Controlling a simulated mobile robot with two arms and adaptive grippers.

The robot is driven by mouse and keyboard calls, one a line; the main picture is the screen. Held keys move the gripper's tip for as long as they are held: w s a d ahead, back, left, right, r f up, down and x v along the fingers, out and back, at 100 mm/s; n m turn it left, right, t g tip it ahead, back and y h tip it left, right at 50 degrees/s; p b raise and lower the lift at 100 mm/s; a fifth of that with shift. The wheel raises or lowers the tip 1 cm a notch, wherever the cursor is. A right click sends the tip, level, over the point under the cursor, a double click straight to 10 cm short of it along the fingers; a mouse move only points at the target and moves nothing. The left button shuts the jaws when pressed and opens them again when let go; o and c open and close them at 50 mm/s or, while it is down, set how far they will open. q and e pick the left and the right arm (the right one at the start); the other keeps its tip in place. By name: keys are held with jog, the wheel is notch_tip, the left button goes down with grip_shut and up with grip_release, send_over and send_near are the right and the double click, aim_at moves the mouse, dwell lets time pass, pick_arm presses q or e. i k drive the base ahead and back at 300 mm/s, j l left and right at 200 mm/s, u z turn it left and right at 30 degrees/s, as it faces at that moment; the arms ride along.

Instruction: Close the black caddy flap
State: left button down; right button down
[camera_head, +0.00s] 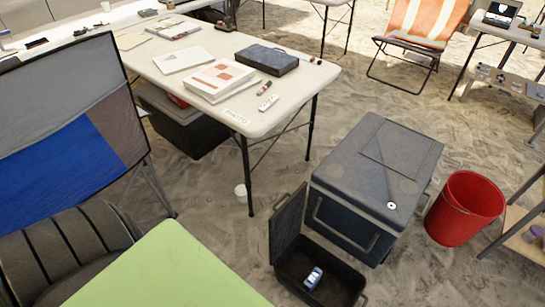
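The black caddy (325,291) stands on the sandy floor at the bottom of the view, in front of a large grey cooler. Its flap (287,222) is open and stands upright along the caddy's left side. A small white and blue object (313,278) lies inside the caddy. Neither my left gripper nor my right gripper is in view.
The large cooler (345,219) stands close behind the caddy, with a red bucket (464,208) to its right. A light green surface (165,270) fills the bottom left. A white table (310,72) with papers and a dark case is behind. Sandy floor right of the caddy is clear.

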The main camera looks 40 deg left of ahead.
aim_at(284, 224)
jog(key=k+j, duration=0.1)
jog(key=j, duration=0.3)
jog(key=j+z, duration=0.15)
jog(key=j, duration=0.25)
jog(key=k+j, duration=0.15)
jog(key=j, duration=0.25)
jog(key=k+j+z, duration=0.15)
jog(key=j, duration=0.6)
jog(key=k+j+z, duration=0.15)
jog(key=j, duration=0.2)
jog(key=k+j, duration=0.15)
jog(key=j, duration=0.25)
jog(key=z, duration=0.05)
